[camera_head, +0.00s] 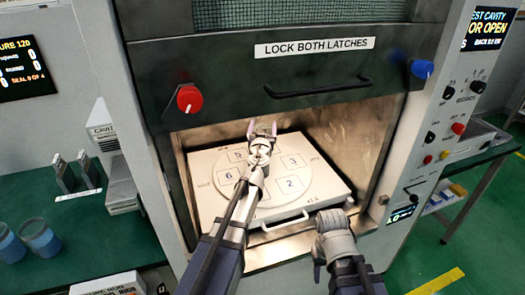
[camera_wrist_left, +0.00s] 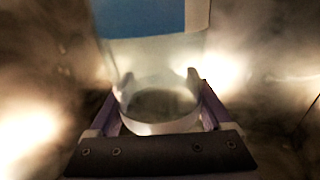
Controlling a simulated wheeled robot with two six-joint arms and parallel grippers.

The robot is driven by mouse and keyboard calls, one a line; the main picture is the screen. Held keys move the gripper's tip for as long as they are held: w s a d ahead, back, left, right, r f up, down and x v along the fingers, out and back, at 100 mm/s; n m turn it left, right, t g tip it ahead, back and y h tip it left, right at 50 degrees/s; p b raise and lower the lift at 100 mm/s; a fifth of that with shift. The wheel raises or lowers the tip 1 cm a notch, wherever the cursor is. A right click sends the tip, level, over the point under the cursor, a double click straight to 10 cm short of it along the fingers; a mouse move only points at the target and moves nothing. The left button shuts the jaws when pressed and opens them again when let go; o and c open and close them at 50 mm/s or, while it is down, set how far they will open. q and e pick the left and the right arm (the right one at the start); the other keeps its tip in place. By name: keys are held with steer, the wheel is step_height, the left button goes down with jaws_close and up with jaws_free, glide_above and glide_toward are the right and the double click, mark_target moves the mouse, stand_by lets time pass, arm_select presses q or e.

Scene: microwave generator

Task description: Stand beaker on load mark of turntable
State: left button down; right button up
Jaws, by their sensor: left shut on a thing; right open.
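My left gripper (camera_head: 262,128) reaches through the open front into the cavity, above the far part of the turntable (camera_head: 274,206). In the left wrist view its fingers (camera_wrist_left: 160,98) are shut on a clear beaker (camera_wrist_left: 160,50) with a blue band or filling at the top of the picture. In the head view I cannot make out the beaker clearly. The turntable is a pale disc with numbered squares; 5, 3, 6 and 2 show, and my left arm hides others. I cannot tell which is the load mark. My right gripper (camera_head: 334,222) is open and empty near the tray's front right.
The turntable sits in a white tray (camera_head: 325,195) with a front handle (camera_head: 285,221). The raised door (camera_head: 318,87) hangs above the opening; cavity walls are close on both sides. Two blue-filled beakers (camera_head: 40,238) stand on the green bench (camera_head: 95,235) at left.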

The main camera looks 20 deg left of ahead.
arm_select(q)
steer(key=shift+f+b, duration=2.55)
steer(key=shift+f, duration=0.65)
steer(key=shift+r, duration=0.15)
jaws_free()
steer(key=shift+r, duration=0.1)
steer(key=s+d, duration=0.2)
steer(key=s, duration=0.9)
steer(key=shift+s+d, duration=0.25)
steer(key=shift+s, duration=0.15)
